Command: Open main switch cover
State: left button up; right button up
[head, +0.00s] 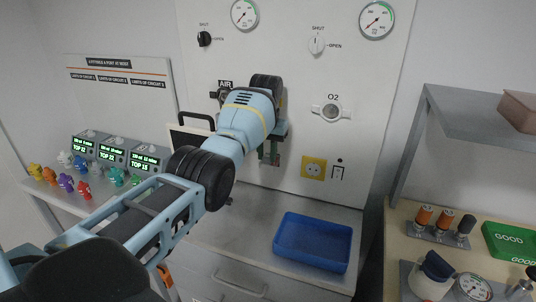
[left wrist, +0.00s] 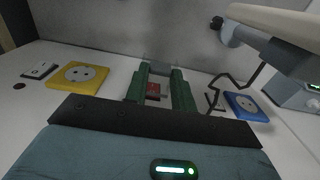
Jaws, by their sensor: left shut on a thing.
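My left gripper (head: 270,158) reaches to the white wall panel, just left of the yellow socket. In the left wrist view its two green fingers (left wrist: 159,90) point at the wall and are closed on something. A small red part (left wrist: 153,90) shows between the fingers; it looks like the switch. A grey piece (left wrist: 158,68) shows at the wall by the fingertips; it may be the cover. The fingers and arm hide most of the cover in the head view, so I cannot tell how far it is open. My right gripper is not in view.
The yellow socket (head: 314,167) and a white wall switch (head: 339,171) are right of the gripper. A blue tray (head: 313,241) sits on the counter below. A blue socket (left wrist: 246,106) and a dark cable (left wrist: 222,86) show in the left wrist view. A shelf (head: 475,107) juts out at right.

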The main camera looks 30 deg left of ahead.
pick_arm(q)
jog(key=shift+f, duration=0.1)
dwell(0.3)
jog(key=o, duration=1)
jog(key=shift+r, duration=3.95)
